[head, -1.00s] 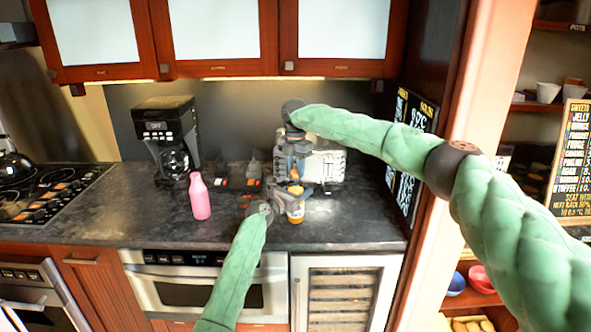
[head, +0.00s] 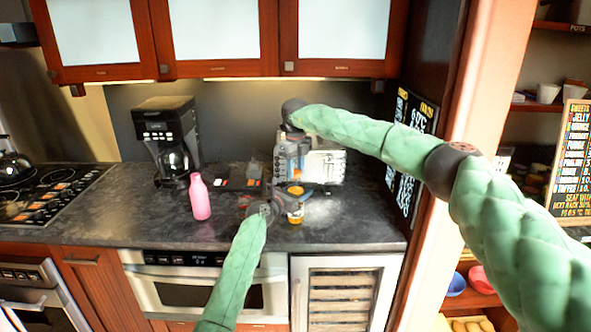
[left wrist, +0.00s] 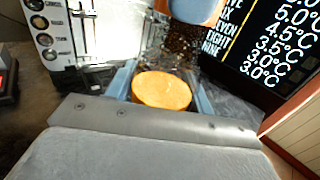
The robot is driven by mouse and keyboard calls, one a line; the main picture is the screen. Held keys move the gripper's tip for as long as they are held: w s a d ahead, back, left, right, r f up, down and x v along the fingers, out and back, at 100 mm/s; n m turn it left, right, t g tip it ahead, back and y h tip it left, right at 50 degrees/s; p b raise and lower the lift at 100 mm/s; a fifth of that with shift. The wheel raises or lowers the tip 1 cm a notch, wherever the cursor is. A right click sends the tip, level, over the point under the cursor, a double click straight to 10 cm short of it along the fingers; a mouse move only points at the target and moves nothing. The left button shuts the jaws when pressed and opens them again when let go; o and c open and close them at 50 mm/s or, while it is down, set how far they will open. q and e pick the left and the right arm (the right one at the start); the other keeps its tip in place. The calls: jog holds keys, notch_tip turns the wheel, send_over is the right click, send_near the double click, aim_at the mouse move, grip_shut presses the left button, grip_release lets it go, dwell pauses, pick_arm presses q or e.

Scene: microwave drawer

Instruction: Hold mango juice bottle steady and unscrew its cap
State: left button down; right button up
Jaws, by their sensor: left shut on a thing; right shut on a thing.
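The mango juice bottle (head: 296,214) stands upright on the dark counter, with an orange label area. My left gripper (head: 284,203) is shut around its upper part. In the left wrist view, the orange round top of the bottle (left wrist: 161,90) sits between my left gripper's blue fingers (left wrist: 160,95). My right gripper (head: 291,165) points down above the bottle, apart from it. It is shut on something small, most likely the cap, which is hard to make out.
A pink bottle (head: 199,198) stands to the left, with a coffee maker (head: 168,135) behind it. A toaster (head: 325,163) is just behind my grippers. A menu board (head: 404,150) leans at the right.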

jog(key=n, duration=0.5)
jog(key=shift+w+d+n, duration=0.1)
jog(key=shift+d+n, duration=0.05)
jog(key=shift+n, duration=0.15)
jog(key=n, duration=0.5)
jog(key=shift+r+n, duration=0.1)
jog(key=shift+n, duration=0.2)
jog(key=n, duration=0.5)
jog(key=shift+n, duration=0.3)
jog(key=n, duration=0.6)
jog(key=o, duration=1)
jog(key=shift+o, duration=0.4)
